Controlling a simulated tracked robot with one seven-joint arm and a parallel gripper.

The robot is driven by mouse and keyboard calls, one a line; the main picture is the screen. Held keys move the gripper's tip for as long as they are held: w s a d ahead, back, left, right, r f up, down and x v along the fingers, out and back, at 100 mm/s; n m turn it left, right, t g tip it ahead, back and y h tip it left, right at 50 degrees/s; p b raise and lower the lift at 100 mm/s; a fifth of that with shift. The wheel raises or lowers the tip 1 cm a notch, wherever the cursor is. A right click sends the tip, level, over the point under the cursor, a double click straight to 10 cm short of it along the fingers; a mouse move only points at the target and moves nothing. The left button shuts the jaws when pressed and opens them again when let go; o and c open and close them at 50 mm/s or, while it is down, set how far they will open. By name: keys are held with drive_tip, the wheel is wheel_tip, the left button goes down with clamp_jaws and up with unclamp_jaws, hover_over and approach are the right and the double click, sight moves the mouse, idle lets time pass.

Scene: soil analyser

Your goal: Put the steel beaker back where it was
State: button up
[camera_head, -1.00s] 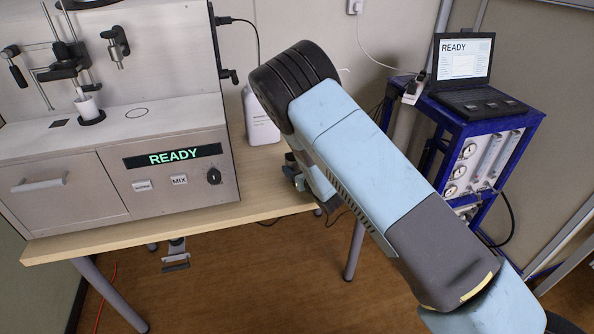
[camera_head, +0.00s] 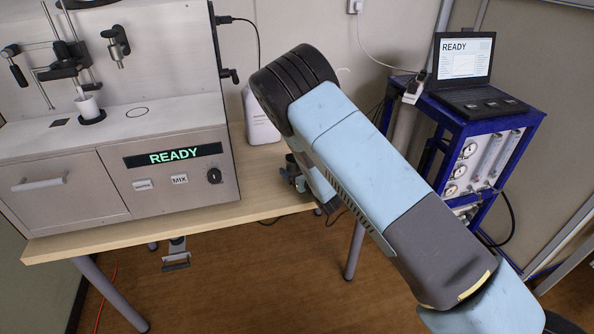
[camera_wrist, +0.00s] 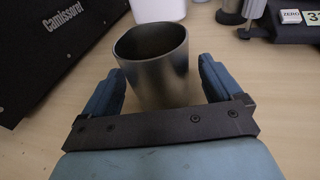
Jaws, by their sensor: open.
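The steel beaker (camera_wrist: 150,65) stands upright on the pale wooden table in the wrist view. It is grey metal with an open top. My gripper (camera_wrist: 160,78) is open, with one blue finger on each side of the beaker. A gap shows at the right finger; whether the left finger touches the beaker is hard to tell. The beaker's lower near side is partly hidden by the gripper's dark crossbar. In the head view my arm covers the beaker, and only a small dark part of my gripper (camera_head: 292,172) shows over the table's right end.
The soil analyser (camera_head: 115,165) shows READY and holds a pale cup (camera_head: 88,107) on a dark ring. A white bottle (camera_head: 260,118) stands behind my arm. A blue rack (camera_head: 490,150) with a laptop stands at right. Bare table (camera_wrist: 50,140) shows left of my gripper.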

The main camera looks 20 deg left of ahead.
drive_tip(key=v, duration=1.2)
drive_tip(key=w+d+r+m+t+h, duration=0.1)
drive_tip(key=w+d+r+m+h, duration=0.2)
drive_tip(key=d+r+m, duration=0.25)
drive_tip(key=w+d+r+m+h, duration=0.2)
drive_tip(key=w+d+r+m, duration=0.25)
drive_tip(key=m, duration=0.25)
drive_tip(key=s+d+r+m+g+h, duration=0.15)
drive_tip(key=s+d+r+m, duration=0.25)
drive_tip(key=d+r+m, duration=0.45)
drive_tip(key=s+d+r+m+g+h, duration=0.1)
drive_tip(key=s+d+r+m+h, duration=0.25)
drive_tip(key=d+r+m, duration=0.5)
drive_tip(key=s+d+r+m+g, duration=0.1)
drive_tip(key=s+d+r+m, duration=0.2)
drive_tip(key=s, duration=0.6)
drive_tip(key=s+d+r+m+g+h, duration=0.1)
drive_tip(key=s+d+r+m+g, duration=0.1)
drive_tip(key=s+d+r+m, duration=0.2)
drive_tip(key=s+d+r+m+g, duration=0.1)
drive_tip(key=s+d+r+m, duration=0.2)
drive_tip(key=s+m, duration=0.5)
drive_tip(key=s, duration=0.6)
drive_tip(key=shift+d+r, duration=0.25)
drive_tip(key=shift+r, duration=0.1)
